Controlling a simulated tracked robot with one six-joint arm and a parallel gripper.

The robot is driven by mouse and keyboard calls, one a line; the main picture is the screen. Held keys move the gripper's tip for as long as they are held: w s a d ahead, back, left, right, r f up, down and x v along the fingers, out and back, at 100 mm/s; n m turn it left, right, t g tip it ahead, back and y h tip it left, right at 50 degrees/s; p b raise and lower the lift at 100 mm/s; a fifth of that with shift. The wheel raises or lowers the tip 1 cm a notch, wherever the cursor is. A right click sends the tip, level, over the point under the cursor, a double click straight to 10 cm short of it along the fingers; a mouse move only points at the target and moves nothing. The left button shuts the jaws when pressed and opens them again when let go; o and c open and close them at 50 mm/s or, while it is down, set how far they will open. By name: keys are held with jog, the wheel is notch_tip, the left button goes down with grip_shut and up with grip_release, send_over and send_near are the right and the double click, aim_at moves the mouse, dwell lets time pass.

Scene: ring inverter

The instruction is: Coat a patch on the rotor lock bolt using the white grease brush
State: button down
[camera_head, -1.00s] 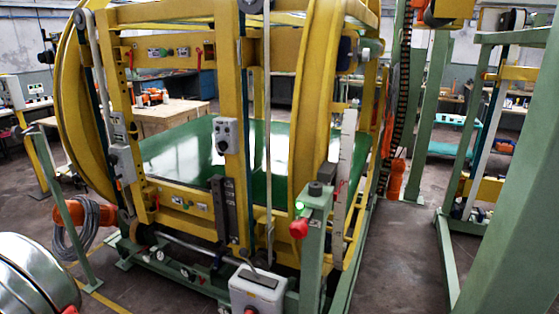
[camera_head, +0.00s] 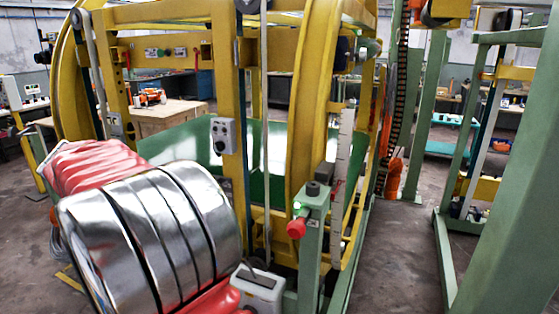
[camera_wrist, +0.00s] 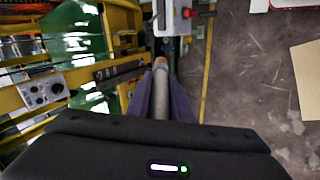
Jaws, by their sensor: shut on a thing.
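In the wrist view my gripper (camera_wrist: 161,86) has its two dark fingers closed around a pale grey-white rod, the grease brush (camera_wrist: 161,105). The brush points away from the wrist, and its tan tip shows beyond the fingers. The tip appears clear of any surface, close in the picture to the grey control box. In the head view my gripper and the brush are not visible; my silver and red arm fills the lower left. I cannot pick out the rotor lock bolt for certain in either view.
The yellow ring frame (camera_head: 226,80) stands ahead, with a green panel (camera_head: 180,143) inside. A grey control box (camera_head: 258,290) and a green post with a red button (camera_head: 296,228) stand at its near side.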

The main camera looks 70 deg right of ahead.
jog(key=s+d+r+m, duration=0.1)
jog(key=s+d+r, duration=0.35)
jog(key=s, duration=0.35)
jog(key=s+d+r, duration=0.4)
jog(key=s+d, duration=0.2)
jog(key=s, duration=0.1)
jog(key=s+d+r, duration=0.2)
jog(key=s+r, duration=0.1)
jog(key=s, duration=0.6)
jog(key=s+d+r+m+g, duration=0.1)
jog(key=s+r, duration=0.3)
jog(key=s, duration=0.6)
jog(key=shift+s+d+r, duration=0.25)
jog(key=shift+d+r, duration=0.05)
jog(key=shift+d, duration=0.25)
